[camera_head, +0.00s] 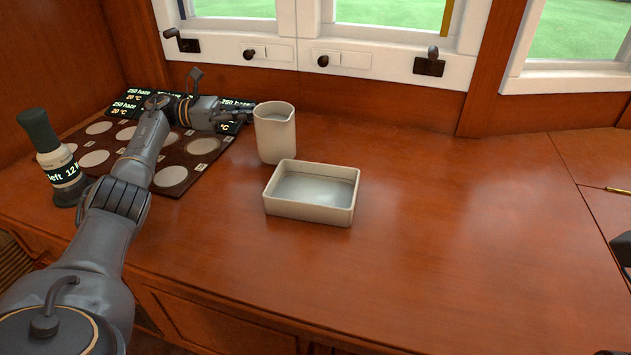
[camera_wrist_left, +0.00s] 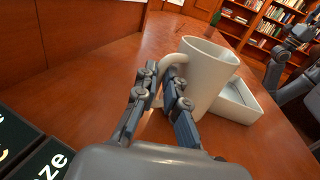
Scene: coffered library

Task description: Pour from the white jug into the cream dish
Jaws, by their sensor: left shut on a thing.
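The white jug (camera_head: 275,135) is upright behind the cream dish (camera_head: 309,211), its spout toward the right. I cannot tell whether its base touches the counter. The dish is rectangular and low, with a pale grey, smooth inside that looks like liquid. My left gripper (camera_head: 246,115) comes from the left and is shut on the jug's handle. In the left wrist view the fingers (camera_wrist_left: 160,92) close around the handle of the jug (camera_wrist_left: 205,78), with the dish (camera_wrist_left: 238,104) just beyond it. Dark parts of my right arm show at the right edge; its fingers are not clear.
A dark board (camera_head: 200,168) with pale round discs and lit labels lies under my left arm. A bottle (camera_head: 55,160) with a dark green top stands at the far left. The wooden counter (camera_head: 450,230) is clear to the right. Windows line the back.

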